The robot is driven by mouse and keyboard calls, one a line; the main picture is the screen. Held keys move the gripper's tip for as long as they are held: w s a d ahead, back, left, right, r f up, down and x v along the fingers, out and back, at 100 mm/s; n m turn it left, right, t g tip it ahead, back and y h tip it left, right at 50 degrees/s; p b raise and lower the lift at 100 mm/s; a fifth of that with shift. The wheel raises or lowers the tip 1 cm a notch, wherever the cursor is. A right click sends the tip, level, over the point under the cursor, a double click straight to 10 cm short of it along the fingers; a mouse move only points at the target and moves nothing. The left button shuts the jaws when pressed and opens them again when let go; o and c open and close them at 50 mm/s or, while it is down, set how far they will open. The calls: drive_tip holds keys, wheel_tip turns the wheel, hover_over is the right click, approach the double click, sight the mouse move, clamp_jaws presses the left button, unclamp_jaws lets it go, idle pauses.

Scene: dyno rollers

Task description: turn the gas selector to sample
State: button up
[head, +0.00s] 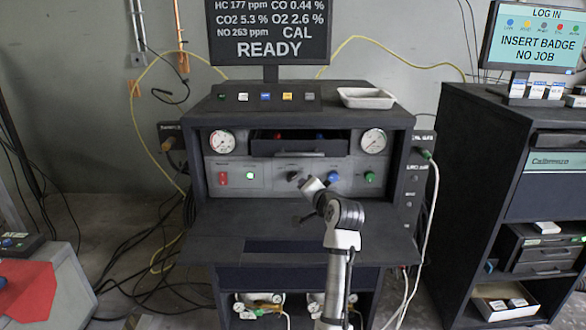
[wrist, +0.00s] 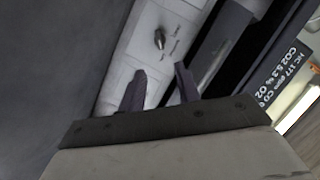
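The gas selector looks to be the small dark knob (wrist: 159,39) on the pale panel in the wrist view, with small labels beside it that I cannot read. In the head view a dark knob (head: 293,176) shows at the middle of the panel, just left of my arm's end. Which way its pointer is set is not clear. My gripper (wrist: 160,72) is open and empty. Its two fingers point at the panel, with the knob ahead of the gap between them and apart from both.
A dark shelf (head: 240,215) juts out below. A monitor (head: 268,32) reads READY.

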sight(293, 178)
drive_tip(key=p+x, duration=0.2)
drive_tip(key=x, duration=1.1)
drive_tip(key=shift+w+a+f, duration=0.1)
drive_tip(key=shift+w+a, duration=0.05)
drive_tip(key=shift+w, duration=0.15)
drive_tip(key=c, duration=0.7)
